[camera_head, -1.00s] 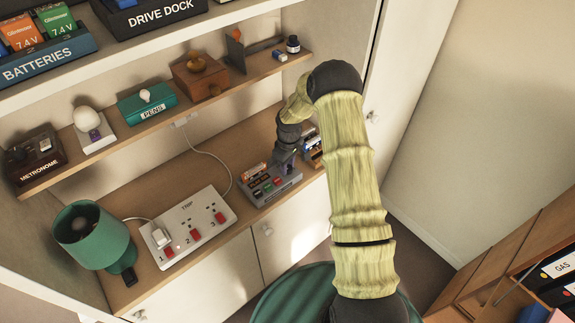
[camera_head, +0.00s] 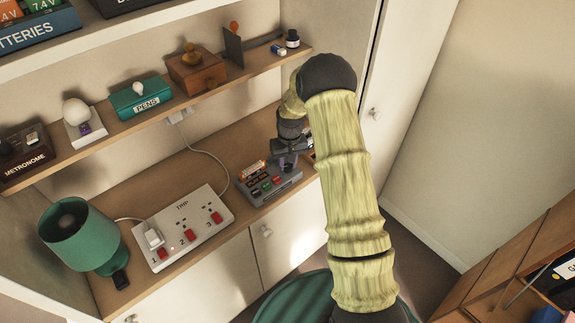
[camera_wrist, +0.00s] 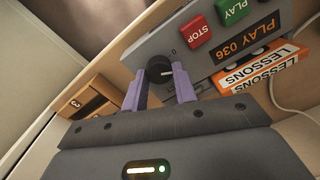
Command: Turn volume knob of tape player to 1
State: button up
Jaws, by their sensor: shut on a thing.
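The grey tape player (camera_head: 262,196) sits on the lower shelf, with red and green buttons and an orange cassette (camera_wrist: 258,68) on it. It also shows in the wrist view (camera_wrist: 190,22), with STOP and PLAY buttons and a "PLAY 036" display. Its black volume knob (camera_wrist: 159,69) has a pale pointer mark, and a "0" is printed beside it. My gripper (camera_wrist: 158,86) has its purple fingers on either side of the knob, shut on it. In the head view my gripper (camera_head: 288,161) is over the player's right end and hides the knob.
A power strip (camera_head: 186,222) and a green lamp (camera_head: 82,235) stand left of the player. A wooden object (camera_wrist: 86,98) lies close beside the player. The upper shelf (camera_head: 140,117) with several items runs behind and above.

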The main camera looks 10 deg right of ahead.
aim_at(290, 165)
jog(key=shift+s+f+m, duration=0.1)
jog(key=shift+m, duration=0.3)
jog(key=o, duration=1)
jog(key=shift+w+r, duration=0.2)
jog(key=shift+r, duration=0.2)
jog(key=r+b, duration=0.1)
jog(key=r, duration=0.4)
jog(key=r+b, duration=0.1)
jog(key=r, duration=0.5)
jog(key=r+b, duration=0.2)
jog(key=r, duration=0.3)
jog(key=shift+s+d+r, duration=0.1)
jog(key=shift+d+r, duration=0.2)
jog(key=shift+r, duration=0.05)
